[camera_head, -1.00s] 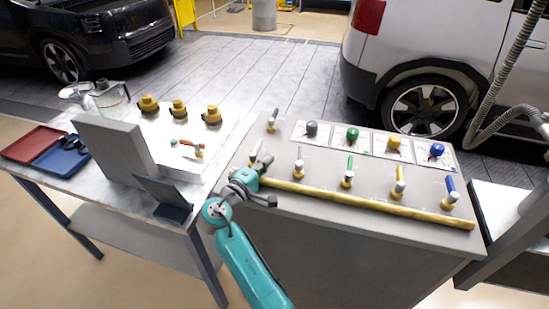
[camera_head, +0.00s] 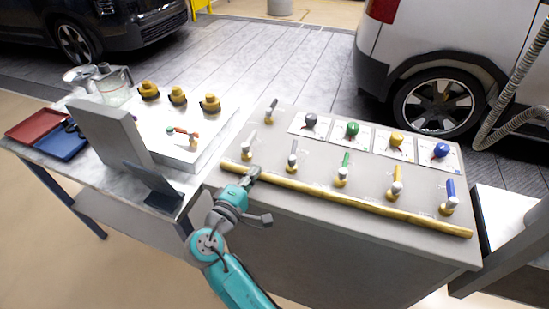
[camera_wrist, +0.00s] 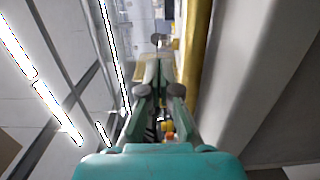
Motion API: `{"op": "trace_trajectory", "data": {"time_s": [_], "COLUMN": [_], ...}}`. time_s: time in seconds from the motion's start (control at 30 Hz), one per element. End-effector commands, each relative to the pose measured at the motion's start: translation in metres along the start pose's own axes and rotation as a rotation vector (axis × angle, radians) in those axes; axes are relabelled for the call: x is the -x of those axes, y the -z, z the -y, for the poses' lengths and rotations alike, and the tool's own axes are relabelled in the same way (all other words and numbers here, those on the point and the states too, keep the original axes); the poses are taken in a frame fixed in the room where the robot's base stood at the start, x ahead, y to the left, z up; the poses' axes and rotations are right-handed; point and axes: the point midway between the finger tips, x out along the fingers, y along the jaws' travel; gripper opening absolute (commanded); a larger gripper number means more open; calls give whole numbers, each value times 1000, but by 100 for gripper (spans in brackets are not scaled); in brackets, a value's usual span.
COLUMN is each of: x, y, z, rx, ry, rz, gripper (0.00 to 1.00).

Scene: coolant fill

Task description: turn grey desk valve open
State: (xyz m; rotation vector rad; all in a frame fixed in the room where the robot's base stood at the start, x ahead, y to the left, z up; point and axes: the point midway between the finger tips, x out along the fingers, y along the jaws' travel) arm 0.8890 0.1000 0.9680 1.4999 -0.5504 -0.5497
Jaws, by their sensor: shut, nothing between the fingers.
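A grey-handled valve (camera_head: 293,154) stands upright on the grey desk (camera_head: 310,190), at the left end of a row with green, yellow and blue ones. I take it for the grey desk valve. Its brass base shows below the lever. My gripper (camera_head: 251,174) is shut and empty at the desk's front left, beside the left part of the yellow rail and to the left of the grey valve, apart from it. In the wrist view my gripper's fingers (camera_wrist: 155,72) point away, with the yellow rail (camera_wrist: 193,65) just to their right. The valve is not clearly seen there.
Two more grey levers, one nearer (camera_head: 247,145) and one farther (camera_head: 271,112), stand at the desk's left. Green (camera_head: 342,170), yellow (camera_head: 396,182) and blue (camera_head: 449,197) valves stand to the right. Coloured knobs on cards line the back. A side table (camera_head: 110,178) with trays stands left.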

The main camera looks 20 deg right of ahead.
Motion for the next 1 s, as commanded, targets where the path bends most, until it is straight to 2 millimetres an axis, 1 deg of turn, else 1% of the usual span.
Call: {"op": "trace_trajectory", "data": {"time_s": [0.17,0.4,0.53,0.63,0.8,1.0], "x": [-27,-73,-96,-99,-103,-104], "y": [-1,-1,-1,-17,-33,-39], "z": [0,0,0,1,1,0], "rx": [-1,0,0,0,0,-1], "ry": [1,0,0,1,1,0], "rz": [5,6,5,5,3,2], "gripper": [0,0,0,0,0,0]}}
